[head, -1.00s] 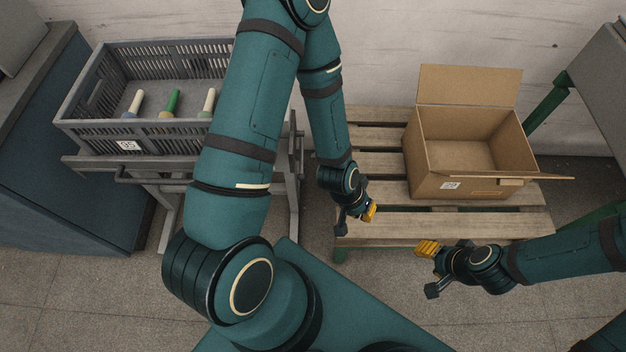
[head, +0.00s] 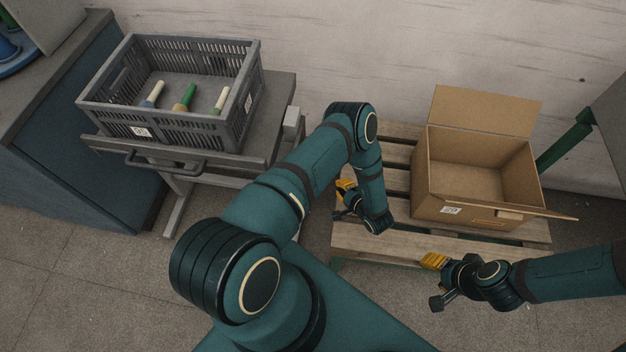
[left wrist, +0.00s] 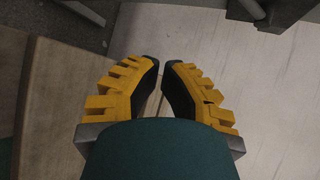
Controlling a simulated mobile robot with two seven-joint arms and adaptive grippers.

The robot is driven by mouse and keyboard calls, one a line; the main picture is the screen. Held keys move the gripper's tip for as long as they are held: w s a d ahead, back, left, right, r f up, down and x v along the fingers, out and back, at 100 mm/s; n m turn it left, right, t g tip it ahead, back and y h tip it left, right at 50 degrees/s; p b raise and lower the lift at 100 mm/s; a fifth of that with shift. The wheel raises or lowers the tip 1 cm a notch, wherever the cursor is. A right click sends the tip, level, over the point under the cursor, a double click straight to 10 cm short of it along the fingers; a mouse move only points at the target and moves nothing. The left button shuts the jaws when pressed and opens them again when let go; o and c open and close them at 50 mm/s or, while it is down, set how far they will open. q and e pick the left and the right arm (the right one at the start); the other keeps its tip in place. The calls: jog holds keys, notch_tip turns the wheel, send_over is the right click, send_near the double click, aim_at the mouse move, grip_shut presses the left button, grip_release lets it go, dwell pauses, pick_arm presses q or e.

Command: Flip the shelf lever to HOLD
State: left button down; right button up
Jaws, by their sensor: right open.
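No lever marked HOLD can be made out in either view. A grey shelf stand (head: 268,107) with a front bar handle (head: 165,165) stands at the left, and a pale block (head: 293,123) shows at its right side. My left gripper (head: 344,190) is low, right of the stand and over the pallet's left edge, partly behind my arm. In the left wrist view my left gripper (left wrist: 161,62) has its fingertips close together with a narrow gap and nothing seen between them. My right gripper (head: 432,275) is open and empty in front of the pallet.
A grey crate (head: 195,130) with several cones or tubes sits on the stand. An open cardboard box (head: 470,212) stands on the wooden pallet (head: 375,240). A blue cabinet (head: 90,140) is at far left. Floor is clear in front of the stand.

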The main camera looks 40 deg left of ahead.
pick_arm(q)
jog(key=a+f+g+y+b, duration=0.15)
jog(key=a+f, duration=0.25)
jog(key=a, duration=0.6)
jog(key=shift+s+d+r+m, duration=0.1)
jog(key=shift+s+r+m, duration=0.1)
jog(key=shift+s+r, duration=0.45)
jog(key=shift+s+d+r+m, duration=0.1)
jog(key=shift+s+r+m, duration=0.15)
jog(key=shift+s, duration=0.6)
jog(key=shift+s+d+r+p, duration=0.1)
jog(key=shift+s+r+p, duration=0.15)
jog(key=shift+r+p, duration=0.2)
jog(key=shift+s+d+m+h, duration=0.1)
jog(key=shift+s+m+h, duration=0.05)
jog(key=shift+m+h, duration=0.1)
